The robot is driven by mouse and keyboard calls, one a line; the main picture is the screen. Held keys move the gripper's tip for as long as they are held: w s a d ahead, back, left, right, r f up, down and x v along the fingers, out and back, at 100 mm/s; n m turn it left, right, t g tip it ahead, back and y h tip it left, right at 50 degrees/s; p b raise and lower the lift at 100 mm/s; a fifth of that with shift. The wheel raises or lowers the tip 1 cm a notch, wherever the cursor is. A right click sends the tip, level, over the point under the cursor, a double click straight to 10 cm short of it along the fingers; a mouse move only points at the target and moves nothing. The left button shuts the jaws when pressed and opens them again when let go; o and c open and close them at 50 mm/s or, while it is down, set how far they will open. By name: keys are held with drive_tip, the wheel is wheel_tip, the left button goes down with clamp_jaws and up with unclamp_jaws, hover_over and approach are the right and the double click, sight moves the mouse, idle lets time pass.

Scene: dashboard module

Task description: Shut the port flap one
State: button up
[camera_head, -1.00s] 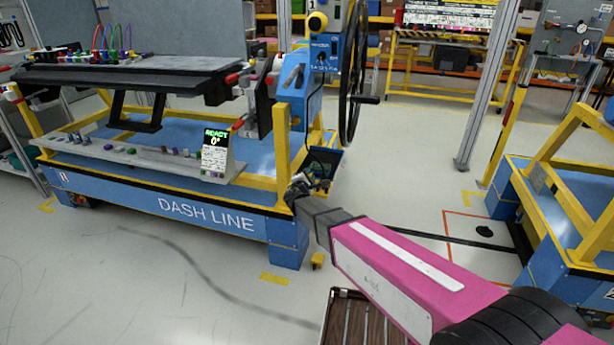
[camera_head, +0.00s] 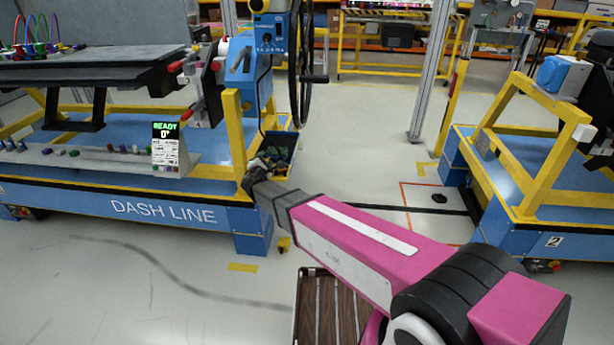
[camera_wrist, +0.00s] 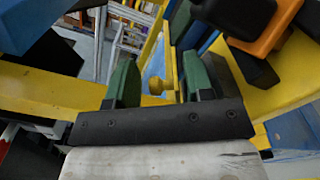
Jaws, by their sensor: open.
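I cannot make out a port flap marked one in either view. A blue box with a pale front (camera_head: 565,75) sits on the yellow frame at the right in the head view; I cannot tell whether it bears a flap. My gripper (camera_wrist: 160,80) has two green fingers set apart with nothing held between them. A small yellow knob shows behind the gap, apart from the fingers as far as I can tell. In the head view my gripper (camera_head: 256,177) is small and dark, in front of the dash line bench's right corner.
The blue and yellow dash line bench (camera_head: 165,211) fills the left, with a black wheel (camera_head: 302,65) at its right end. A second blue and yellow bench (camera_head: 500,225) stands right. Open floor lies between them. An orange and black part (camera_wrist: 262,28) shows close in the wrist view.

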drive_tip(key=n, duration=0.1)
drive_tip(key=a+r+n, duration=0.1)
drive_tip(key=n, duration=0.1)
drive_tip(key=shift+w+a, duration=0.1)
drive_tip(key=shift+a, duration=0.05)
drive_tip(key=n, duration=0.1)
drive_tip(key=a+n, duration=0.1)
drive_tip(key=n, duration=0.1)
drive_tip(key=shift+a+r+n, duration=0.1)
drive_tip(key=shift+a+n, duration=0.1)
drive_tip(key=shift+n, duration=0.1)
drive_tip(key=s, duration=1.1)
drive_tip(key=d+f+m+g+h, duration=0.2)
drive_tip(key=d+m+g, duration=0.3)
drive_tip(key=d, duration=1)
drive_tip(key=s+d+f+m+g+h, duration=0.1)
drive_tip(key=d+m+g, duration=0.4)
drive_tip(key=d+m, duration=0.7)
drive_tip(key=shift+d+f+g+h, duration=0.4)
drive_tip(key=shift+d+f+h, duration=0.35)
drive_tip(key=shift+d+h, duration=0.95)
drive_tip(key=shift+d+y, duration=0.25)
drive_tip(key=shift+y, duration=0.05)
